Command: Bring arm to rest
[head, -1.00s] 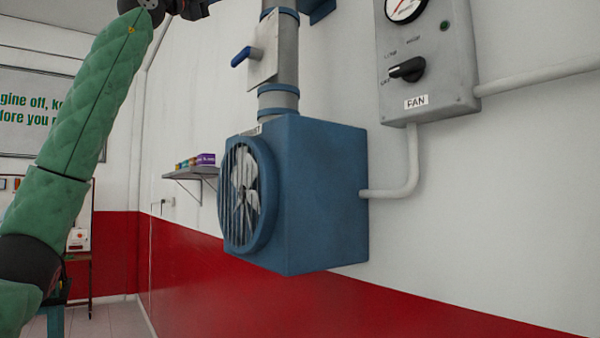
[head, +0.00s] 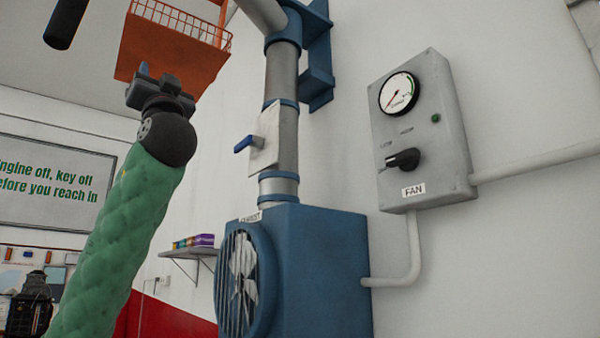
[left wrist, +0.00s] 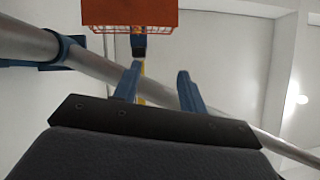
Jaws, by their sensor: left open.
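My left arm, in a green padded sleeve, rises from the lower left of the head view. My right gripper is in neither view.
A blue fan housing (head: 325,270) sits under the duct pipe (head: 281,85), which has a blue-handled lever (head: 246,143). An orange basket (head: 170,48) hangs overhead, also seen in the left wrist view (left wrist: 128,13). A small shelf (head: 190,252) is on the wall.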

